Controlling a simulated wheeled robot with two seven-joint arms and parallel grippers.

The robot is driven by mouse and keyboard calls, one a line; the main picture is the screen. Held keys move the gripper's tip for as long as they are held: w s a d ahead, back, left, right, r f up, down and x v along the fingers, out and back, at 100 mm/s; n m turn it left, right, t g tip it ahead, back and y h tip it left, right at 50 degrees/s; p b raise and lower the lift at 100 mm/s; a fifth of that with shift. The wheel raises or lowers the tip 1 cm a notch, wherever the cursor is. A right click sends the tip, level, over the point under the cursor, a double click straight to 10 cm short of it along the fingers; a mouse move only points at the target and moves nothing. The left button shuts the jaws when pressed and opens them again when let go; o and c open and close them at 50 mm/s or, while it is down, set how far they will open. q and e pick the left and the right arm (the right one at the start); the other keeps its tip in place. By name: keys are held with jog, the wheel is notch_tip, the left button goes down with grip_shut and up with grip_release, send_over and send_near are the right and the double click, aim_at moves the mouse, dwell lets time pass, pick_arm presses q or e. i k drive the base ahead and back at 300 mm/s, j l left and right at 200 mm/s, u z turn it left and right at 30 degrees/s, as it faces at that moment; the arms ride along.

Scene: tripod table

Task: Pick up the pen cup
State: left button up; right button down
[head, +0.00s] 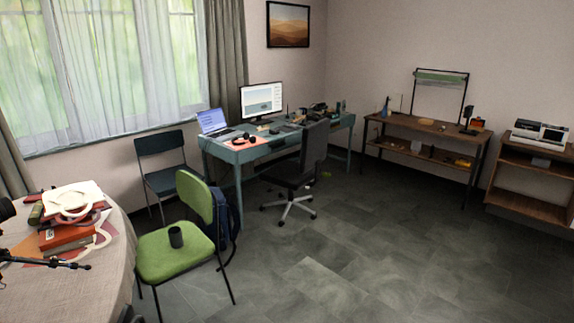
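A dark grey, empty-looking cup (175,237) stands upright on the seat of a green chair (158,258) at the lower left. It is the only thing I clearly see that looks like a pen cup, and I see no pens in it. Small items on the far teal desk are too small to tell apart. Neither of my grippers can be made out in the head view.
A round table with a pale cloth (95,290) stands at the left edge, holding books (68,236) and a black tripod-like thing (45,262). A black office chair (300,165) stands by the teal desk (250,153). The grey floor (400,250) at centre and right is clear.

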aim_at(175, 236)
jog(key=i+l+z, duration=0.1)
jog(key=i, duration=0.35)
jog(key=i+l, duration=0.25)
jog(key=i, duration=0.15)
jog(key=i+l+z, duration=0.15)
jog(key=i, duration=0.3)
